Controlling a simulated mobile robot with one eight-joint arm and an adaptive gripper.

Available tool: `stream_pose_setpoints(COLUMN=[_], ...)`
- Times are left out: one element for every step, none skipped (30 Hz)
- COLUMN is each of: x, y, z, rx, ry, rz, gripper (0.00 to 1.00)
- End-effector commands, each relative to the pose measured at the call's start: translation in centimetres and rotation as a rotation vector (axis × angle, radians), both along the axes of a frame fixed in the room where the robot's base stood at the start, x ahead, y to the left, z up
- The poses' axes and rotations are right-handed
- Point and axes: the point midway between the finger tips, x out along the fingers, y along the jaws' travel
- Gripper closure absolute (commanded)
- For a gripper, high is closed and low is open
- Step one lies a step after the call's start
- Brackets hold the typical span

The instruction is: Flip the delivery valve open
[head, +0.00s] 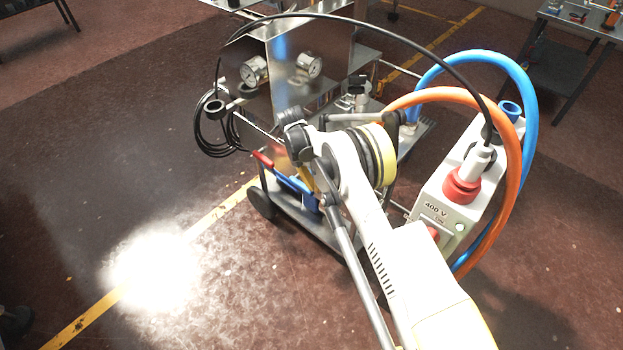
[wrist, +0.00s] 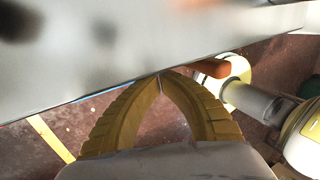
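My gripper (wrist: 160,80) shows two yellow ribbed fingers in the wrist view, curving together until their tips meet, with nothing seen between them. In the head view it is mostly hidden behind my wrist, low at the front of the filling machine (head: 298,40). A red lever handle (head: 262,158) and a blue lever handle (head: 290,183) stick out there, left of my wrist. I cannot tell which is the delivery valve. In the wrist view an orange-red handle end (wrist: 212,68) lies just right of the fingertips, apart from them. The valve bodies are hidden.
A grey metal face (wrist: 90,50) fills the top of the wrist view, close to the fingertips. Two gauges (head: 254,71) sit on the machine. A 400 V box (head: 440,205), an orange hose (head: 519,150) and a blue hose (head: 530,110) stand right.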

Motion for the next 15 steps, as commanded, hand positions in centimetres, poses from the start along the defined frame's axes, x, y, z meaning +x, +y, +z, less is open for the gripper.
stream_pose_setpoints(x=[-0.5, -0.8, -1.1, -1.4, -1.6, -1.8, -2.0, -2.1, -2.2, -2.3, -2.3, -2.4, -2.4, -2.4, -2.4], y=[-0.7, -1.0, -1.5, -1.8, -2.0, -2.3, -2.5, -2.7, -2.9, -3.0, -3.0, -3.1, -3.1, -3.1, -3.1], z=[-0.1, -0.1, 0.0, 0.0, 0.0, 0.0, 0.0, 0.1, 0.1, 0.1, 0.1, 0.2, 0.2, 0.2, 0.2], rx=[0.0, 0.0, 0.0, 0.0, 0.0, 0.0, 0.0, 0.0, 0.0, 0.0, 0.0, 0.0, 0.0, 0.0, 0.0], ry=[0.0, 0.0, -0.001, -0.001, 0.0, 0.0, 0.0, 0.0, 0.0, 0.0, 0.0, 0.0, 0.0, 0.0, 0.0], rz=[-0.001, -0.001, -0.002, -0.002, -0.002, -0.002, -0.002, -0.001, -0.001, -0.001, -0.001, 0.0, 0.0, 0.0, 0.0], gripper=[1.0, 1.0, 1.0, 1.0, 1.0, 1.0, 1.0, 1.0, 1.0, 1.0, 1.0, 1.0, 1.0, 1.0, 1.0])
